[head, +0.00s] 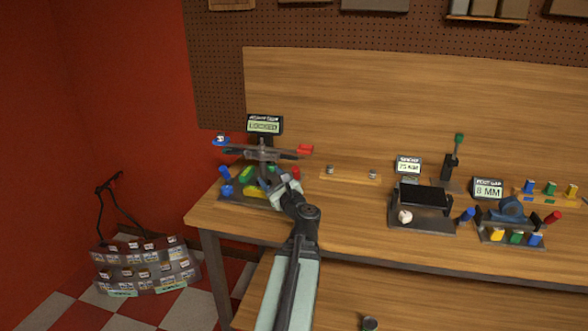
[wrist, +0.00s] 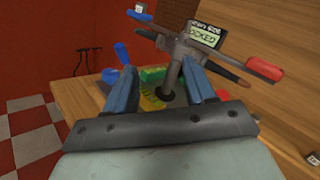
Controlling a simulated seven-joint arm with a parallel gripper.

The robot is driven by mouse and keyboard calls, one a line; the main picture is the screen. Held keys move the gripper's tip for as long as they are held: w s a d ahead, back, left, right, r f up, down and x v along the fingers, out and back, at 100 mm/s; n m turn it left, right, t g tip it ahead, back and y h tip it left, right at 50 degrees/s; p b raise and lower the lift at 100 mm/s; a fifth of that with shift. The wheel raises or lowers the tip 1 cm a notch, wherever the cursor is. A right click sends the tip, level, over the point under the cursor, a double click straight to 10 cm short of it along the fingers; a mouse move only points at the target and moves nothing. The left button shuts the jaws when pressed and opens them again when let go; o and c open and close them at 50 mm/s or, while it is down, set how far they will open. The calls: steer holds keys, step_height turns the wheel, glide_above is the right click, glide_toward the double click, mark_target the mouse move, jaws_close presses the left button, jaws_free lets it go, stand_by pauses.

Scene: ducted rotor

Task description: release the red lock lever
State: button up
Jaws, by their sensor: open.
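The rotor (head: 262,154) stands on a grey post at the left of the bench. One arm has a red tip (head: 305,149), the other a blue tip (head: 222,139). A red knob (head: 295,172) stands low on the right of its base; in the wrist view a red piece (wrist: 219,92) is mostly hidden behind the right finger. I take this knob as the lock lever, but cannot be sure. The display (head: 265,126) behind reads LOCKED. My gripper (wrist: 162,80) is open and empty, in front of the base, with the post showing between its fingers.
A blue-handled lever (head: 225,173) and green and yellow parts (head: 255,190) crowd the base. The rotor arms span above my fingers. A wooden strip (head: 350,176) lies to the right, with a dark device (head: 422,200) beyond. Bare bench (head: 345,215) lies between.

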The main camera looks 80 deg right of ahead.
mark_target(294, 168)
steer(key=s+d+f+m+g+h, duration=0.2)
steer(key=s+d+f+m+g, duration=0.35)
steer(key=s, duration=0.45)
steer(key=shift+n+t, duration=0.25)
steer(key=shift+t, duration=0.1)
steer(key=x, duration=1.4)
steer(key=shift+w+a+r, duration=0.15)
steer(key=shift+r, duration=0.05)
steer(key=shift+c, duration=0.5)
jaws_close()
